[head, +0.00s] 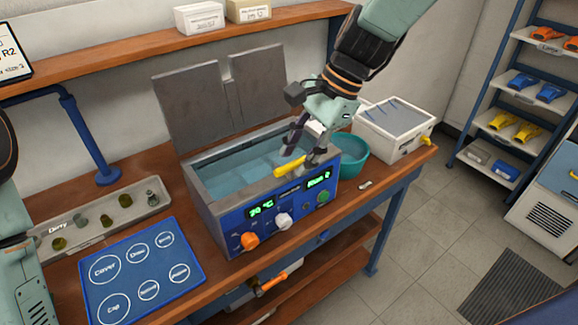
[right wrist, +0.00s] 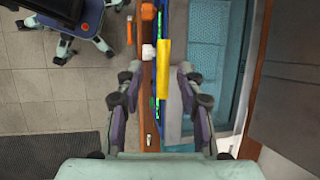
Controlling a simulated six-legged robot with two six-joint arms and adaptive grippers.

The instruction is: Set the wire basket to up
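The blue-fronted bath (head: 205,205) stands open on the bench, filled with water. The wire basket (right wrist: 205,60) shows as a mesh under the water in the right wrist view. Its yellow handle (head: 290,166) lies at the bath's front rim, and it also shows in the right wrist view (right wrist: 164,68). My right gripper (head: 300,156) is above the front rim, fingers open. In the right wrist view its fingertips (right wrist: 160,76) are on either side of the handle, with gaps to both sides. My left gripper is out of view; only parts of my left arm show.
The bath's grey lid (head: 195,108) stands up behind it. A teal bowl (head: 350,158) and a white lidded box (head: 395,128) are close on the right. A tray of small parts (head: 105,218) and a blue mat (head: 140,275) lie left. Knobs (head: 284,220) line the front panel.

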